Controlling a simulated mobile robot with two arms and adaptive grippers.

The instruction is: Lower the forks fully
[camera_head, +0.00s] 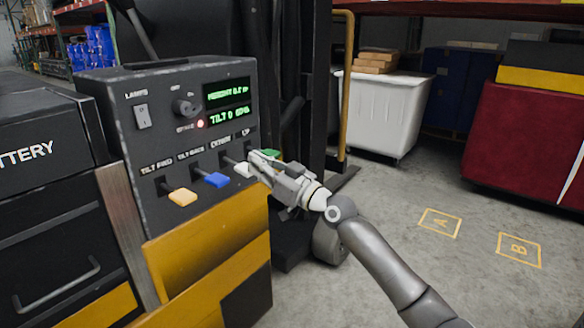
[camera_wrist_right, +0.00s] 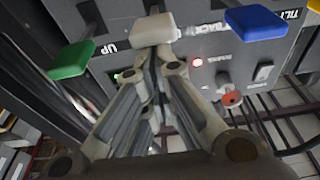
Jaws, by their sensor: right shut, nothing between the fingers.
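The control panel (camera_head: 165,130) has a row of levers with a yellow knob (camera_head: 182,197), a blue knob (camera_head: 215,179), a white knob (camera_head: 243,169) and a green knob (camera_head: 268,153). The green one is labelled UP in the wrist view (camera_wrist_right: 73,60). My right gripper (camera_head: 256,163) is shut and empty, its tips close by the white knob, which shows just beyond them in the wrist view (camera_wrist_right: 153,28). I cannot tell whether they touch. The display (camera_head: 228,104) shows green height and tilt lines, too blurred to read surely. The forks are mostly hidden. My left gripper is out of view.
The dark mast (camera_head: 300,70) stands behind the panel. A white bin (camera_head: 378,112) with boxes and a red container (camera_head: 530,140) stand at the right. Floor squares A (camera_head: 440,223) and B (camera_head: 519,250) lie on clear floor. A battery case (camera_head: 45,160) is at left.

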